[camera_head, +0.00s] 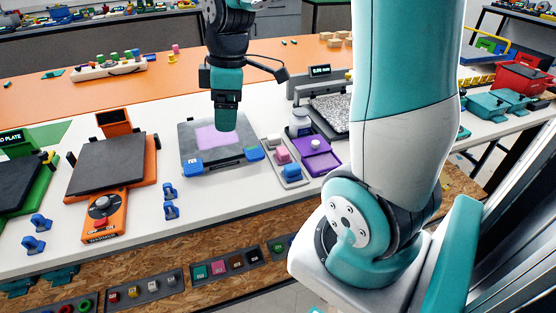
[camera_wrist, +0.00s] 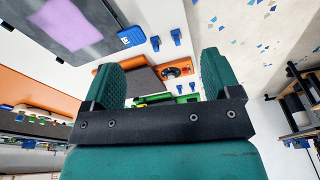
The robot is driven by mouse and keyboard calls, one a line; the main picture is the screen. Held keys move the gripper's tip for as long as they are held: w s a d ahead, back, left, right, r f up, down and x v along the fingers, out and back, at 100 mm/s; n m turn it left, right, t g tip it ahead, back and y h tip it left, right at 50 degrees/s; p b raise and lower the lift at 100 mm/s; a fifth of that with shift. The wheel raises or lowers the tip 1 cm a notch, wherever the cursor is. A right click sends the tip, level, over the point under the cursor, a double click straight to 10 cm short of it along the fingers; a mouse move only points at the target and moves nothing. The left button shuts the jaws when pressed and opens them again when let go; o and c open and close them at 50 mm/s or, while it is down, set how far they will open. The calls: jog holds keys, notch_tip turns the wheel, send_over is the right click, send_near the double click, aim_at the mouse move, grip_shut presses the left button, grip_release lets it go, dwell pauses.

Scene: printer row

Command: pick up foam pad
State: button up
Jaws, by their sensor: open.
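My gripper (camera_head: 225,127) hangs above the far right part of a grey plate (camera_head: 192,152), fingers downward. In the wrist view its two green fingers (camera_wrist: 160,78) stand wide apart with nothing held between them. A flat lilac square (camera_head: 208,139) lies on the plate, partly hidden by my gripper; it also shows at the upper left in the wrist view (camera_wrist: 66,24). I cannot tell for certain which of these is the foam pad.
A blue block (camera_head: 291,171) shares the grey tray (camera_head: 269,153). An orange device with a dark plate (camera_head: 107,165) is at left. Small blue clips (camera_head: 171,210) lie in front.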

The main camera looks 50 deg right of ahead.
jog(key=n+g+h, duration=0.1)
jog(key=n, duration=0.1)
send_over(283, 150)
notch_tip(283, 150, down, 6)
notch_tip(283, 150, down, 12)
jog(key=shift+s+a+r, duration=0.1)
jog(key=shift+s+r, duration=0.05)
jog(key=shift+r, duration=0.1)
jog(key=shift+w+f, duration=0.15)
jog(key=shift+f, duration=1.25)
jog(key=shift+w+f, duration=0.1)
jog(key=shift+f, duration=1.3)
jog(key=c, duration=1.1)
jog(key=shift+r, duration=0.1)
notch_tip(283, 150, up, 20)
jog(key=shift+f, duration=0.1)
jog(key=o, duration=0.4)
jog(key=shift+c, duration=1.2)
